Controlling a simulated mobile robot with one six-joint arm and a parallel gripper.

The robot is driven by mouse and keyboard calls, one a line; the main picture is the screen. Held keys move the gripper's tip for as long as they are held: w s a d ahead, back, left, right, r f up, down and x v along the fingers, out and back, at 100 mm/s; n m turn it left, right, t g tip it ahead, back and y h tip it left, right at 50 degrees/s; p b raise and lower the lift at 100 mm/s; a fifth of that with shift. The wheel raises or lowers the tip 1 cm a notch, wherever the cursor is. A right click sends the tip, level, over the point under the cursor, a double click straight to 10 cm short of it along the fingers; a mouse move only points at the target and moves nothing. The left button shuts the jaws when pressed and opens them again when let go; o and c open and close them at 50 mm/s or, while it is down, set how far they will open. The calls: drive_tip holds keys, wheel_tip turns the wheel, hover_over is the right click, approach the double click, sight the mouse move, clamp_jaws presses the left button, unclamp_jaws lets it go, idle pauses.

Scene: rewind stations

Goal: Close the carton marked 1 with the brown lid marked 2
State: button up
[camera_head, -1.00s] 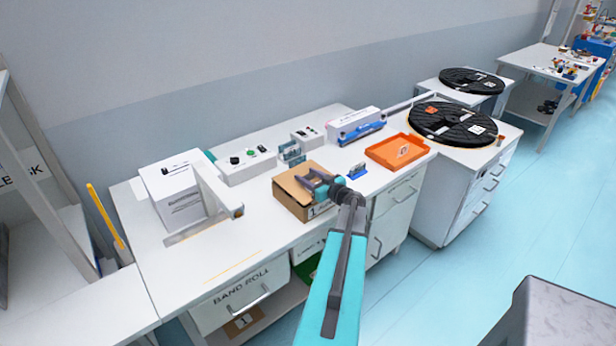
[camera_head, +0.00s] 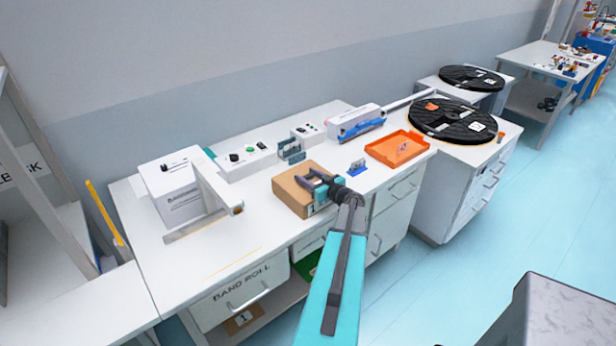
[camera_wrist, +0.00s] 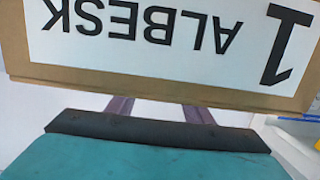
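The brown carton (camera_head: 291,197) stands on the white bench. Its white label with 1 and ALBESK (camera_wrist: 165,30) fills much of the wrist view, upside down. My gripper (camera_head: 308,180) is over the carton's top, with its two dark fingers spread apart. In the wrist view the fingers run behind the carton's edge, so their tips are hidden there. The carton's top looks flat and brown. I cannot tell whether that is the lid, and I see no mark 2.
A white box and dispenser arm (camera_head: 215,185) stand left of the carton. Control boxes (camera_head: 250,160) are behind it. A small blue item (camera_head: 357,168) and an orange tray (camera_head: 398,149) lie to its right. Black reels (camera_head: 455,122) are farther right.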

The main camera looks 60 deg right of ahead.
drive_tip(key=o, duration=0.5)
drive_tip(key=b+v, duration=0.4)
drive_tip(key=v, duration=0.9)
drive_tip(key=shift+s, duration=0.45)
idle(0.5)
